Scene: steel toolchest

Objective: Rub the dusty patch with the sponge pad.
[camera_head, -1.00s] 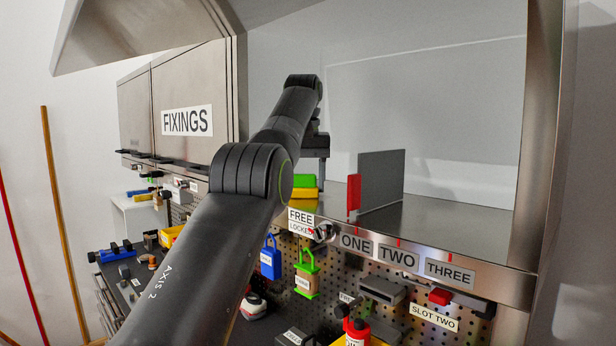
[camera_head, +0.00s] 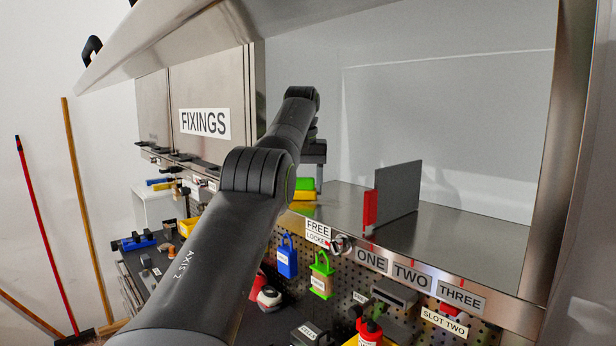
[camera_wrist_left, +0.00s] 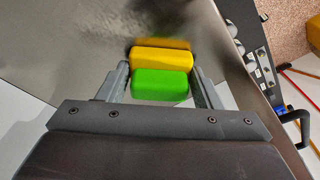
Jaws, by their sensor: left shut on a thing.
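My left gripper (camera_head: 312,182) is shut on the sponge pad (camera_head: 302,190), a block with a green upper half and a yellow lower half. In the left wrist view the sponge pad (camera_wrist_left: 162,84) sits between the two fingers of the left gripper (camera_wrist_left: 163,78). It is over the steel shelf (camera_head: 345,198), inside the open bay of the chest. A yellow reflection shows beside it on the steel. I cannot tell whether the pad touches the surface. I cannot clearly make out the dusty patch; my arm hides part of the shelf. My right gripper is not in view.
An upright grey panel with a red edge (camera_head: 400,190) stands on the shelf right of the pad. The FIXINGS cabinet (camera_head: 205,90) is at the left. Padlocks, blue (camera_head: 287,262) and green (camera_head: 322,280), hang below the shelf edge. A raised lid (camera_head: 170,35) overhangs the bay.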

